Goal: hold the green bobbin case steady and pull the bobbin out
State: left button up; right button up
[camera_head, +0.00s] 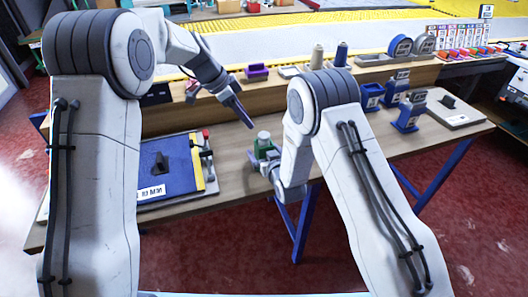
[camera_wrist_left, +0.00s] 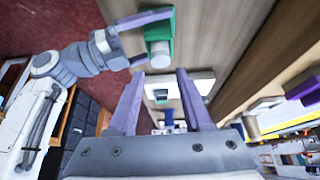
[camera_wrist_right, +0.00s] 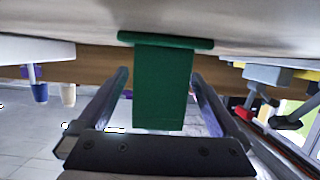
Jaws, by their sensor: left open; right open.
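The green bobbin case (camera_head: 263,153) stands upright near the front edge of the table, with the pale grey bobbin (camera_head: 264,136) at its top. My right gripper (camera_head: 265,160) is open, its fingers on either side of the case. In the right wrist view the case (camera_wrist_right: 163,88) sits between the fingers, with a gap visible on each side. My left gripper (camera_head: 244,118) is open and empty, above and to the left of the bobbin. In the left wrist view the case (camera_wrist_left: 158,22) and bobbin (camera_wrist_left: 160,55) lie beyond the left fingertips.
A blue board (camera_head: 165,168) with a yellow strip lies left of the case. Blue holders (camera_head: 408,112) and a grey plate (camera_head: 455,108) stand at right. Thread spools (camera_head: 317,57) and a purple block (camera_head: 257,71) line the back ledge. The wood around the case is mostly clear.

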jog(key=shift+c, duration=0.3)
jog(key=c, duration=1.5)
pick_arm(q)
jog(key=o, duration=0.4)
pick_arm(e)
grip_shut()
pick_arm(q)
jog(key=shift+o, duration=0.5)
jog(key=shift+w+d+r+m, duration=0.2)
jog(key=shift+d+m, duration=0.35)
jog(key=shift+m, duration=0.35)
notch_tip(320, 180, up, 3)
jog(key=m+g+y, duration=0.2)
jog(key=m+y, duration=0.4)
jog(key=m, duration=0.7)
send_over(265, 135)
notch_tip(265, 135, down, 12)
jog(key=shift+r, duration=0.1)
